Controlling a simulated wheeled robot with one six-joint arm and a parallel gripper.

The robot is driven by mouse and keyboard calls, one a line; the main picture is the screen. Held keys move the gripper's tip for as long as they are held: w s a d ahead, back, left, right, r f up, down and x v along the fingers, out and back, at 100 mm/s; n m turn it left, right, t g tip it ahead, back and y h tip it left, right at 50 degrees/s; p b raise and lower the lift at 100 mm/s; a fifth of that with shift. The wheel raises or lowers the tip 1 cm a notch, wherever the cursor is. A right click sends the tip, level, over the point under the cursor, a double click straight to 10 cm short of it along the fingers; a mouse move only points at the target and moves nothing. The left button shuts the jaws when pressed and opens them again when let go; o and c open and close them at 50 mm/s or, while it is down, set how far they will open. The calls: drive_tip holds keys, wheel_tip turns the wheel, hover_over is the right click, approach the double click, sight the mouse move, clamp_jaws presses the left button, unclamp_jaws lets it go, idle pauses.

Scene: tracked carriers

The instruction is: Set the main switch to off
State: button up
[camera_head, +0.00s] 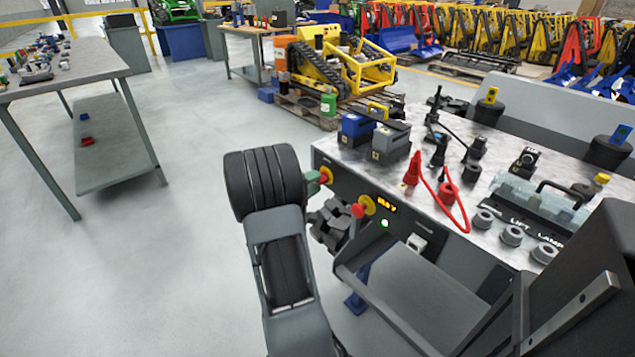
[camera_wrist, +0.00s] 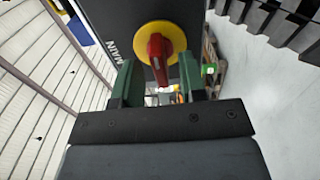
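The main switch (camera_wrist: 157,55) is a red handle on a yellow round plate, with "MAIN" printed on the dark panel beside it in the wrist view. In the head view the switch (camera_head: 326,175) is partly hidden on the bench's front panel, by my gripper. My gripper (camera_wrist: 158,76) is open, its two green fingers on either side of the red handle's end. A gap shows between handle and fingers; nothing is visibly gripped. In the head view, a green finger (camera_head: 313,176) shows just left of the switch.
A second red and yellow control (camera_head: 362,208) sits right of the switch, near a lit orange display (camera_head: 387,204) and a green light (camera_head: 385,223). The bench top (camera_head: 345,165) carries grey and blue boxes and a red cable (camera_head: 440,200). Open floor lies left.

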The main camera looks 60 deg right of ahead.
drive_tip(key=shift+x, duration=0.85)
drive_tip(key=shift+c, duration=0.4)
clamp_jaws()
